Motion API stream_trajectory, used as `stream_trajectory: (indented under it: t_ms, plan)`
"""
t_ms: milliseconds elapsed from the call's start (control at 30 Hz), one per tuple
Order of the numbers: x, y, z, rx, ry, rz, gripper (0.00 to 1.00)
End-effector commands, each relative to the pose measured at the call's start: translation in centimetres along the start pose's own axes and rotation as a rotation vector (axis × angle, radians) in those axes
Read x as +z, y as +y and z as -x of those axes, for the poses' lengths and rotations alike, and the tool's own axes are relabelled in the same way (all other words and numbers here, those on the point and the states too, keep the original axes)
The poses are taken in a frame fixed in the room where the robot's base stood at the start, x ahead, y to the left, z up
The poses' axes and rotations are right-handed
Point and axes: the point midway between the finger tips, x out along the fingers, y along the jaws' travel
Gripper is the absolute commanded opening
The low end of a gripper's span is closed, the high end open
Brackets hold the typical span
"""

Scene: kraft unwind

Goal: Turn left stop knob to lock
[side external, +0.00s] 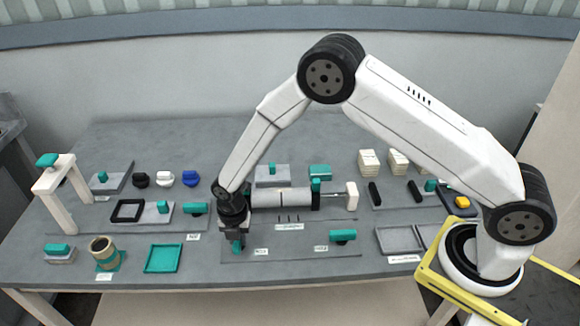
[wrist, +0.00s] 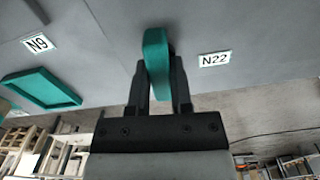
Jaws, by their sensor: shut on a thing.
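My gripper (side external: 236,240) points down at the front of the table and is shut on a teal knob (side external: 237,248). In the wrist view, the gripper's two black fingers (wrist: 159,80) stand on either side of this knob (wrist: 157,55), whose long side runs roughly along the fingers. The N22 label (wrist: 214,59) lies just right of it. The knob's base is hidden, and I cannot tell whether it is at lock. A similar teal knob (side external: 343,236) sits farther right on the same grey strip.
A white roll (side external: 282,198) on a spindle lies behind my gripper. A teal tray (side external: 163,258) is to the left, beside a tan ring-shaped roll (side external: 103,250). A white arch (side external: 66,190) stands at the far left. Grey trays (side external: 399,239) are on the right.

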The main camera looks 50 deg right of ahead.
Motion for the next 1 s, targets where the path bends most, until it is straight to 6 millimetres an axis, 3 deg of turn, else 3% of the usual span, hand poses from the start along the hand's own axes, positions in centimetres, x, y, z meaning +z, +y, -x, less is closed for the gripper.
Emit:
stream_trajectory:
  t_ms: [567,600,700,1000]
  plan:
    - [0.05,0.02,0.05,0.001,0.000,0.054,0.00]
    - [0.05,0.02,0.05,0.001,0.000,0.054,0.30]
    - [0.04,0.02,0.04,0.001,0.000,0.054,0.61]
    - [0.02,0.01,0.03,0.000,0.000,0.054,0.62]
